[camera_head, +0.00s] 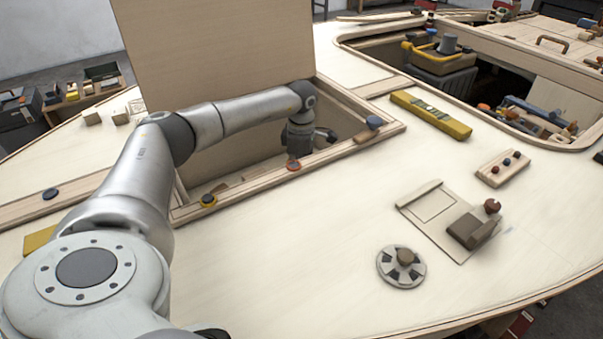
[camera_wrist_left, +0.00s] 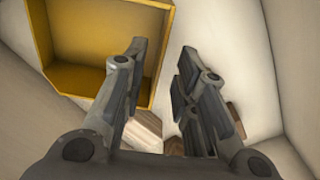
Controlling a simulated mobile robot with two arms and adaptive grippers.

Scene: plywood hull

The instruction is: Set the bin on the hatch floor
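My left arm reaches over the rim into the open hatch (camera_head: 228,150). The left gripper (camera_head: 322,137) is partly visible inside it at the right end. In the left wrist view the bin (camera_wrist_left: 88,80) is an open yellow box at the upper left. The left gripper (camera_wrist_left: 160,85) is open, with a clear gap between its fingers. The bin's right wall lies in that gap in the picture; one finger overlaps the bin's inside, the other is right of it. I cannot tell whether they touch it or what the bin rests on. The bin is hidden in the head view. My right gripper is not in view.
The hatch lid (camera_head: 215,50) stands upright behind the opening. Brown wooden pieces (camera_wrist_left: 145,125) lie beneath the fingers. A yellow level (camera_head: 430,114) lies on the deck to the right.

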